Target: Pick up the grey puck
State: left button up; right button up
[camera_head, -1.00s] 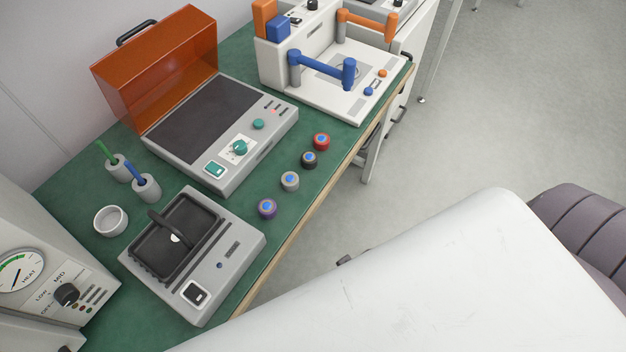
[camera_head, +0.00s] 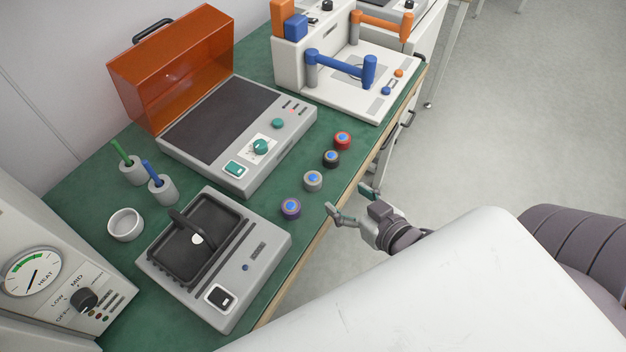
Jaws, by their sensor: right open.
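The grey puck (camera_head: 313,181) has a blue centre and stands on the green bench near its front edge. It is one of a row of pucks, between a purple puck (camera_head: 290,208) and a black puck (camera_head: 331,158); a red puck (camera_head: 342,140) is farthest back. My right gripper (camera_head: 350,200) is open and empty, just off the bench's front edge, to the right of the grey puck and apart from it. Its fingers point toward the pucks. My left gripper is not in view.
A grey device with a black lidded tray (camera_head: 262,252) stands left of the pucks. Behind are a unit with an orange lid (camera_head: 180,65) and a white station with blue and orange handles (camera_head: 340,95). Cups (camera_head: 125,225) stand at left. The green bench (camera_head: 352,118) is clear around the pucks.

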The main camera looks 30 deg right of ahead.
aim_at(313, 178)
jog(key=x, duration=0.8)
jog(key=shift+w, duration=0.1)
jog(key=shift+a+f+p+x, duration=0.15)
jog(key=shift+a+x, duration=0.05)
jog(key=shift+x, duration=1.15)
jog(key=shift+a+f+p+x, duration=0.15)
jog(key=shift+a+x, duration=0.05)
jog(key=shift+x, duration=1.1)
jog(key=shift+s, duration=0.2)
jog(key=c, duration=1.3)
jog(key=shift+r, duration=0.1)
